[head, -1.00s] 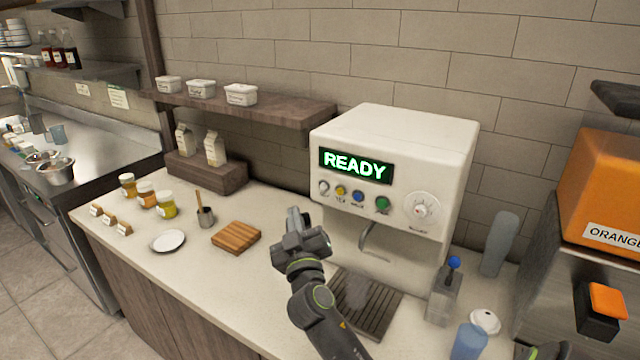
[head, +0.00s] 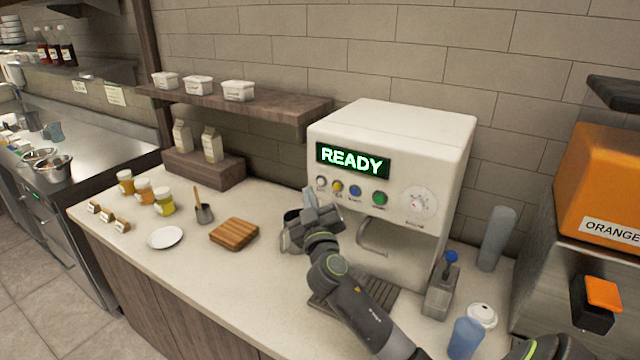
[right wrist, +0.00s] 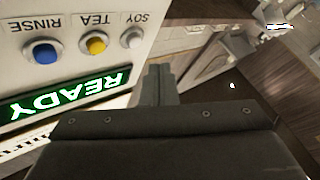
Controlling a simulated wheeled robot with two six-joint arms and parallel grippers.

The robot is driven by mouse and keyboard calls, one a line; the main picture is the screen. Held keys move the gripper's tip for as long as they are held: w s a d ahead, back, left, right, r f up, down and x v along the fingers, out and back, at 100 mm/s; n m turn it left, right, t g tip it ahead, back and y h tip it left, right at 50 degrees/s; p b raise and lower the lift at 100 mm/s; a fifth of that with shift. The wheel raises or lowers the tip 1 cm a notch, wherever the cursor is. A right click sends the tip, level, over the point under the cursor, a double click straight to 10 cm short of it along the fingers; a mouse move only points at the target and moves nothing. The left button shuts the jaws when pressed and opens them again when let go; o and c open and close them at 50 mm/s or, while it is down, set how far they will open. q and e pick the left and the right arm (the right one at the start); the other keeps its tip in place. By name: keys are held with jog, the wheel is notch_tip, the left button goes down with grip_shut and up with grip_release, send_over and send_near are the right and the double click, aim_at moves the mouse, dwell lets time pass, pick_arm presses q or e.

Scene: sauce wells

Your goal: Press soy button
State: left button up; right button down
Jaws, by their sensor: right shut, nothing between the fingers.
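The white sauce machine (head: 400,140) stands against the wall with a lit READY display (head: 352,161). Below the display is a row of buttons. The soy button (head: 321,183) is the small white one at the left end. In the right wrist view the soy button (right wrist: 132,38) sits beside a yellow TEA button (right wrist: 96,44) and a blue RINSE button (right wrist: 43,51). My right gripper (head: 309,195) is shut and empty, just below and left of the soy button in the head view. In the right wrist view its fingertips (right wrist: 157,72) are close to that button; contact is not visible. My left gripper is not in view.
A green button (head: 379,198) and a dial (head: 419,203) are right of the others. A curved spout (head: 372,245) hangs over a drip tray (head: 380,290). A wooden board (head: 234,232) lies left; a blue cup (head: 465,338) and an orange dispenser (head: 605,190) stand right.

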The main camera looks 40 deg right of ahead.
jog(key=shift+w+d, duration=0.2)
jog(key=shift+d, duration=0.3)
jog(key=shift+w+d, duration=0.2)
jog(key=shift+d, duration=0.25)
jog(key=shift+b, duration=0.3)
dwell(1.1)
jog(key=shift+w+d+b, duration=0.15)
jog(key=shift+d+b, duration=0.15)
jog(key=shift+d, duration=0.05)
jog(key=shift+w+d+b, duration=0.2)
jog(key=shift+d+b, duration=0.1)
jog(key=shift+d, duration=0.15)
dwell(0.6)
jog(key=shift+a, duration=0.15)
jog(key=shift+s+a, duration=0.4)
jog(key=shift+a, duration=0.3)
